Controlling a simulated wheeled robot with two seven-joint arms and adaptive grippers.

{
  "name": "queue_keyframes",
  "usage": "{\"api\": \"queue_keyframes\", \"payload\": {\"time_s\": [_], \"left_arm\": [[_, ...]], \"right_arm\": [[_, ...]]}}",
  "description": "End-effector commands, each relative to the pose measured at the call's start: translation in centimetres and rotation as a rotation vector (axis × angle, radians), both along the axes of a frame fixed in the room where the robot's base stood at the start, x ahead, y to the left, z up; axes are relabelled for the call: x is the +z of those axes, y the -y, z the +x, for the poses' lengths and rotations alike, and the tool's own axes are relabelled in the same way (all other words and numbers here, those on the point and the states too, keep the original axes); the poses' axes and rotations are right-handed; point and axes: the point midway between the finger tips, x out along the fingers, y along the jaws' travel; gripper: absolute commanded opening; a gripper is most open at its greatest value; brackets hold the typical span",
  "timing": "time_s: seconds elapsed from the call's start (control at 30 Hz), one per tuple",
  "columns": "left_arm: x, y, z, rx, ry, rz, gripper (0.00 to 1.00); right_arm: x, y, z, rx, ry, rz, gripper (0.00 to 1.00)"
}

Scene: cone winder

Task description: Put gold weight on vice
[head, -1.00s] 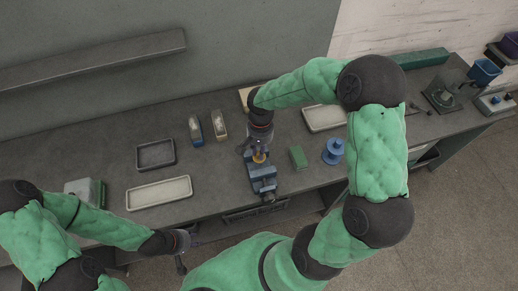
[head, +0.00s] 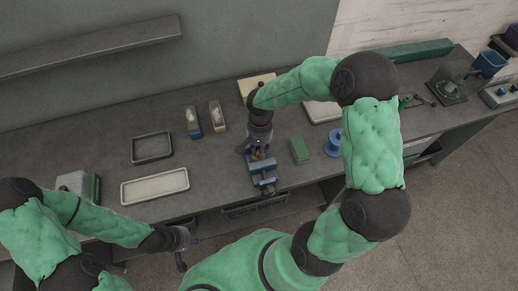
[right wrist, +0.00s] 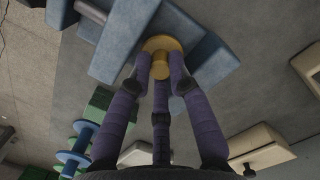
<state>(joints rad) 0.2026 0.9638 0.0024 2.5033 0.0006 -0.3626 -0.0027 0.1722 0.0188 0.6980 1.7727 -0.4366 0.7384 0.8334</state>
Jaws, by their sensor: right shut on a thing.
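The blue vice (head: 265,179) stands near the front edge of the workbench, and its blue-grey body (right wrist: 124,38) fills the top of the right wrist view. My right gripper (head: 258,151) is above the vice, pointing down. In the right wrist view, my right gripper (right wrist: 160,66) has its purple fingers closed around the gold weight (right wrist: 162,44), a round disc with a knob. The weight overlaps the vice top in that view; I cannot tell whether it touches. In the head view the fingers partly hide it. My left gripper (head: 181,258) hangs at the bench front, away from the vice; its jaws are unclear.
A green block (head: 299,151) and a blue spool (head: 334,142) stand right of the vice. Bare bench lies between trays and vice.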

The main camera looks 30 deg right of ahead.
Motion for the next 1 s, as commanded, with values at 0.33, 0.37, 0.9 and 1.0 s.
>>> {"api": "queue_keyframes", "payload": {"time_s": [0.33,0.37,0.9,1.0], "left_arm": [[-0.3,0.0,0.0,0.000,0.000,0.000,0.32],[-0.4,0.0,0.0,0.000,0.000,0.000,0.32],[-0.9,0.0,0.0,0.000,0.000,0.000,0.32],[-0.9,0.0,0.0,0.000,0.000,0.000,0.32]], "right_arm": [[-0.4,0.0,0.0,0.000,0.000,0.000,0.00],[-0.5,0.0,0.0,0.000,0.000,0.000,0.00],[-1.2,0.0,0.0,0.000,0.000,0.000,0.45],[-1.1,0.0,0.0,0.000,-0.001,0.001,0.47]]}}
